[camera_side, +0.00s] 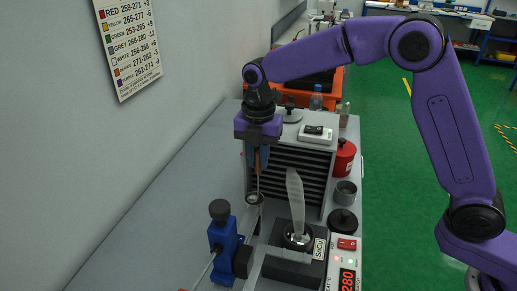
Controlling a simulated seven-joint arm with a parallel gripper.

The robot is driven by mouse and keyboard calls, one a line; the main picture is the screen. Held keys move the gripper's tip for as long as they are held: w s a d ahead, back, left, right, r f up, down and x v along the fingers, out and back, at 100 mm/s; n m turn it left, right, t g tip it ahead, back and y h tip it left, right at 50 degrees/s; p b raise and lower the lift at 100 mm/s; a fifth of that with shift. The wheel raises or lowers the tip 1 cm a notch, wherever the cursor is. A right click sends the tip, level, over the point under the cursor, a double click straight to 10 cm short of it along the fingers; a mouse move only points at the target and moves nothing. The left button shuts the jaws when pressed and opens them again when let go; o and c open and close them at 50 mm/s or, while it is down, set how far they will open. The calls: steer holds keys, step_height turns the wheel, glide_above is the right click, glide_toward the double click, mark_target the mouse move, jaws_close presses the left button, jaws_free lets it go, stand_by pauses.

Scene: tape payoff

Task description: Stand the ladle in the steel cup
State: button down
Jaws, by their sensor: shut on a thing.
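My gripper (257,160) is shut on the ladle (258,183), near the left front of the grey louvred box. The ladle hangs upright with its brown handle between my blue fingers. Its thin stem runs down to a small round bowl near the blue clamp-like fixture. I cannot tell whether the bowl touches anything below it. A grey metal cup (345,193), which looks like the steel cup, stands upright to the right of the louvred box, apart from the ladle. Its inside is too small to make out.
The louvred box (290,172) stands behind the ladle. A blue fixture (223,238) with a black knob is at front left. A pale upright strip (296,200) rises from a dark round holder. A red can (344,156) and a black lidded item (342,221) flank the cup.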

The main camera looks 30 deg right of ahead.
mark_target(258, 170)
steer(key=shift+f, duration=1.6)
steer(key=c, duration=1)
jaws_free()
step_height(258, 170, up, 17)
steer(key=shift+r, duration=0.2)
